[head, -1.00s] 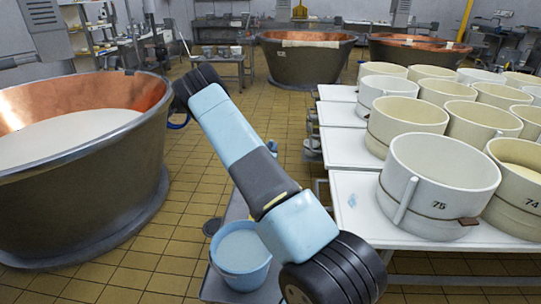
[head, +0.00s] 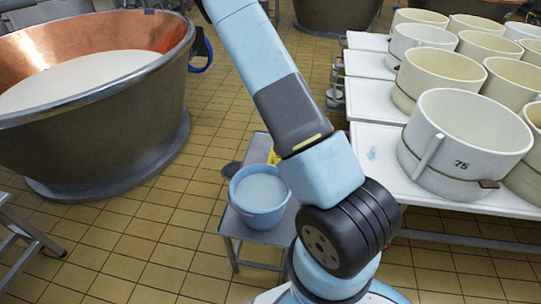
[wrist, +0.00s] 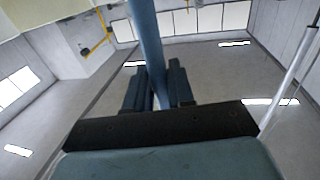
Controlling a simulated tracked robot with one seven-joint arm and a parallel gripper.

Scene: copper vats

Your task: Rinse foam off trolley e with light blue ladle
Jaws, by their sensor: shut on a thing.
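In the wrist view my gripper (wrist: 158,92) is shut on a blue handle (wrist: 146,40), which I take to be the light blue ladle's. The handle runs up out of the frame; the ladle's bowl is not in sight. My gripper is outside the head view. In the head view a small light bluish patch (head: 371,153), possibly foam, lies on the nearest white-topped trolley (head: 365,175). I see no letter on any trolley, so I cannot tell which is e.
A light blue bucket (head: 258,197) of whitish liquid stands on a low metal stand (head: 240,226). A copper vat (head: 110,135) of white liquid fills the left. Cream moulds (head: 466,140) crowd the white tops at right. Tiled floor (head: 150,235) is open between.

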